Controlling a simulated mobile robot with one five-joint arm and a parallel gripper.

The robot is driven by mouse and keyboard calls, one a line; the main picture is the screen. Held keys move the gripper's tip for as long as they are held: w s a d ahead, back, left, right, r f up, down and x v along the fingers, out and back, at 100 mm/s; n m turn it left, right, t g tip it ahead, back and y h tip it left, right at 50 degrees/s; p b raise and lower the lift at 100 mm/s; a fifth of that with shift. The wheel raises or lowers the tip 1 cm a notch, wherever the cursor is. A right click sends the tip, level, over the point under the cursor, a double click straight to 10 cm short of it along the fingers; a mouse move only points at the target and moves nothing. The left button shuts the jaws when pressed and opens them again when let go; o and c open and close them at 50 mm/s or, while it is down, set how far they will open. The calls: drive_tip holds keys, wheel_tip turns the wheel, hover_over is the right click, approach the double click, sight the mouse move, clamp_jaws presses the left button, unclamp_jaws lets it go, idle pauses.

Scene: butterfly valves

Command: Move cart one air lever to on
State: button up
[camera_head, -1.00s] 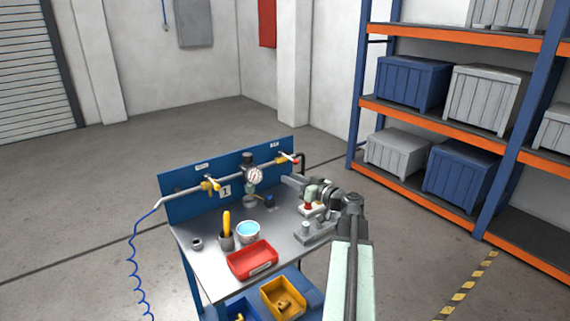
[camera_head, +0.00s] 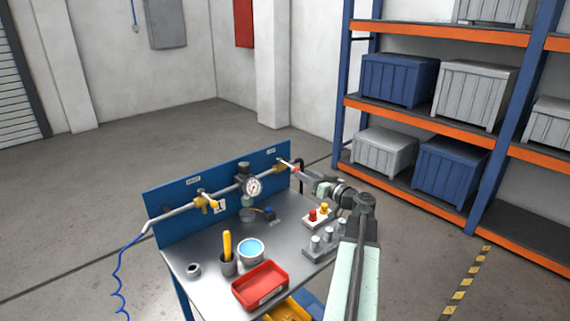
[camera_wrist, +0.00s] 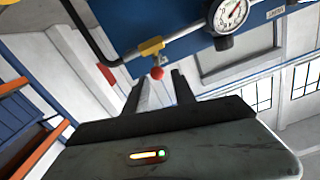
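The cart (camera_head: 212,270) has a blue back panel (camera_head: 170,200) with a pipe, a round gauge (camera_head: 253,187) and two yellow valves. The right valve (camera_wrist: 151,47) has a lever ending in a red ball (camera_wrist: 157,73). The small labels above the valves are too small to read surely. My gripper (camera_wrist: 159,84) is open, its two fingers apart and pointing at the red ball, which shows between and just beyond the fingertips.
The cart top holds a red tray (camera_head: 260,286), a blue-topped cup (camera_head: 250,250), a holder with a yellow handle (camera_head: 227,246), and a block with red and yellow buttons (camera_head: 318,215) below my arm. A shelf rack (camera_head: 430,110) stands behind at right.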

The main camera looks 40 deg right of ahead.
sight(281, 161)
drive_tip(key=w, duration=0.7)
drive_tip(key=w+d, duration=0.1)
drive_tip(key=w, duration=0.3)
drive_tip(key=shift+w, duration=0.2)
clamp_jaws()
idle(0.8)
